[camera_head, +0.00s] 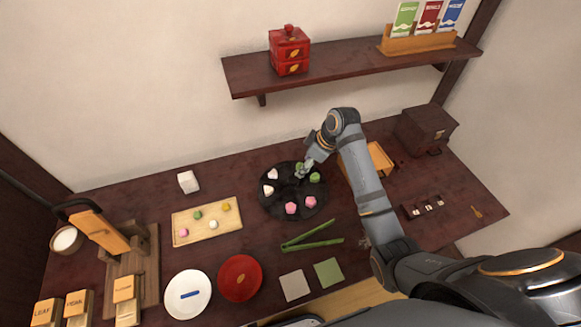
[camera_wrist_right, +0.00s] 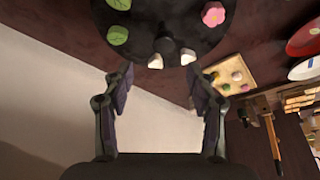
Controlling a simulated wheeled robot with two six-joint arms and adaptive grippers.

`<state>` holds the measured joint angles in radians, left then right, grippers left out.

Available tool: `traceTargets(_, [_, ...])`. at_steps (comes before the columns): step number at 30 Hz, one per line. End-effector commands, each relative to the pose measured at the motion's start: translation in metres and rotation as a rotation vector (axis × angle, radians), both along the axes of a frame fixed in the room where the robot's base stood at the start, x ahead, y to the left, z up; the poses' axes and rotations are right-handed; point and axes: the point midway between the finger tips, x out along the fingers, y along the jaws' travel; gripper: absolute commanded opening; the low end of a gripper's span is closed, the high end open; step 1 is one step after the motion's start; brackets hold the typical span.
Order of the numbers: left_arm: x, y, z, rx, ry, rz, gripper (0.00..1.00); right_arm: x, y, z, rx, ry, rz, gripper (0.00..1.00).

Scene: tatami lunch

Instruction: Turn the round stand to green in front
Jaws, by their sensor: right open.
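The round stand (camera_head: 283,205) is a dark disc on the table, bearing sweets in pairs around it. Two pink sweets (camera_head: 291,208) are on its near side, two white ones (camera_head: 268,189) at left, and two green ones (camera_head: 315,177) at the back right. My right gripper (camera_head: 303,171) is over the stand's back part, near a green sweet. In the wrist view the right gripper (camera_wrist_right: 159,80) is open, with nothing between its fingers; the stand's dark rim (camera_wrist_right: 95,12) is ahead of it. I cannot tell whether it touches the stand. My left gripper is out of view.
A wooden tray (camera_head: 178,238) with small sweets lies left of the stand. Green tongs (camera_head: 312,243) lie in front of it. A red plate (camera_head: 240,278) and a white plate (camera_head: 188,305) are nearer. A wooden box (camera_head: 379,157) stands behind my right arm. A shelf (camera_head: 345,73) hangs above.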

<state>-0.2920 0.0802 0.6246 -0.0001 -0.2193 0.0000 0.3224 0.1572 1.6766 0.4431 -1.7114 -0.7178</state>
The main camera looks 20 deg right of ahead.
Motion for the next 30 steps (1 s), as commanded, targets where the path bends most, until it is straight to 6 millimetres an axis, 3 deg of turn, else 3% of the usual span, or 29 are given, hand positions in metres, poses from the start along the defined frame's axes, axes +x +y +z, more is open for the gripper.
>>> traceTargets(6, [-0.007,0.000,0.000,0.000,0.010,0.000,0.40,0.002,0.003,-0.006,0.003,0.002,0.008,0.58])
traceTargets(13, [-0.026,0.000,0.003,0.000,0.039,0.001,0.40,0.013,0.016,-0.049,0.004,0.004,0.005,0.58])
traceTargets(21, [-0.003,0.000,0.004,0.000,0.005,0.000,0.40,0.025,0.028,-0.090,0.002,0.000,0.005,0.58])
traceTargets(30, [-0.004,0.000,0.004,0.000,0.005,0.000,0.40,0.027,0.030,-0.096,0.000,-0.001,0.004,0.58])
